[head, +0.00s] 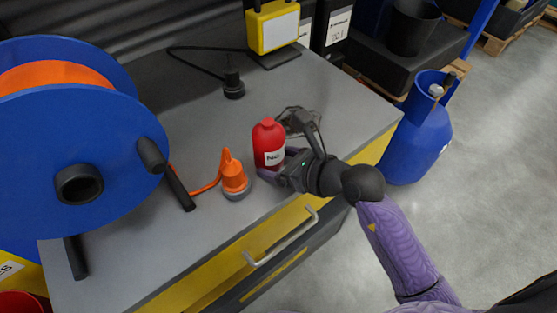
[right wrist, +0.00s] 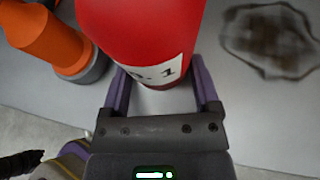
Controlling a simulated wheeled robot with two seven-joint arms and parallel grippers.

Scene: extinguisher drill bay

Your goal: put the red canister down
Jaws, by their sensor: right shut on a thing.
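The red canister (head: 268,140) with a white label stands upright at the grey bench top (head: 190,240), near its front edge. It also fills the upper middle of the right wrist view (right wrist: 140,30). My right gripper (head: 280,168) is around the lower part of the canister and shut on it. In the right wrist view the two purple fingers (right wrist: 160,92) lie on either side of the canister. I cannot tell whether the canister's base touches the bench. My left gripper is not in view.
An orange plug (head: 234,180) stands close left of the canister. A dark wire-like patch (right wrist: 268,40) lies to its right. A blue cable reel (head: 80,140) fills the left. A yellow lamp (head: 273,27) and black plug (head: 233,83) are behind. A blue gas cylinder (head: 412,135) stands on the floor.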

